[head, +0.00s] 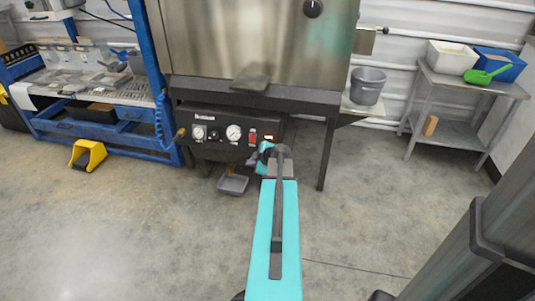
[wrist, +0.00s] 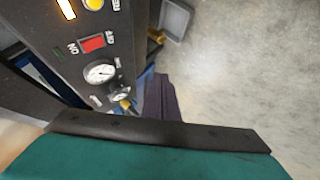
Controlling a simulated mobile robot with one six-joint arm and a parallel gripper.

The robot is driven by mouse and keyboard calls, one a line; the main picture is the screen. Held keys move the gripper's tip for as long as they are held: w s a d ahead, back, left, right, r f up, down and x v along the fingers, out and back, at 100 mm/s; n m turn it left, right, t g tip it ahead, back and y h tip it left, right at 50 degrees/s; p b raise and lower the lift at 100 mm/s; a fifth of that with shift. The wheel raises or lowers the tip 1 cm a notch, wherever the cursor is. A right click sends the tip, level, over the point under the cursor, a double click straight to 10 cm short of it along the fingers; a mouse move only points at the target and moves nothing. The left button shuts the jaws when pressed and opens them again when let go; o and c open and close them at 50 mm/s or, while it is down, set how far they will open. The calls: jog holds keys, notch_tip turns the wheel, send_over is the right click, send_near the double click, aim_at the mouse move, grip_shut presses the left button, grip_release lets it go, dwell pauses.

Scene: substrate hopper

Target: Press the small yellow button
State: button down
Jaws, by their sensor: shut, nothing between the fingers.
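The small yellow button (wrist: 94,4) is round and sits at the top edge of the wrist view, partly cut off, on a dark control panel (wrist: 125,45). A lit rectangle (wrist: 66,9) is beside it and a red switch (wrist: 92,43) is below it. In the head view the panel (head: 212,146) is under the steel hopper; I cannot make out the button there. My gripper (wrist: 160,88) is shut and empty, pointing past the panel's edge, apart from the button. In the head view it is mostly hidden by my arm.
The panel also carries a gauge (head: 234,133) and a dial (head: 199,132). A grey tray (head: 233,185) lies on the floor below. A hopper leg (head: 326,155) stands to the right. A blue workbench (head: 130,125) is left, a steel table (head: 470,88) right. Open floor is in front.

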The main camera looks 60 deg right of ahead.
jog(key=s+d+r+h+b, duration=0.1)
jog(key=s+d+r, duration=0.1)
jog(key=d, duration=0.3)
jog(key=shift+s+d, duration=0.15)
jog(key=shift+s, duration=0.5)
jog(key=shift+w+d, duration=0.1)
jog(key=shift+d, duration=0.05)
jog(key=w+d+f, duration=0.2)
jog(key=d+f, duration=0.1)
jog(key=d, duration=0.4)
jog(key=shift+w+d, duration=0.2)
jog(key=shift+d, duration=0.1)
dwell(1.3)
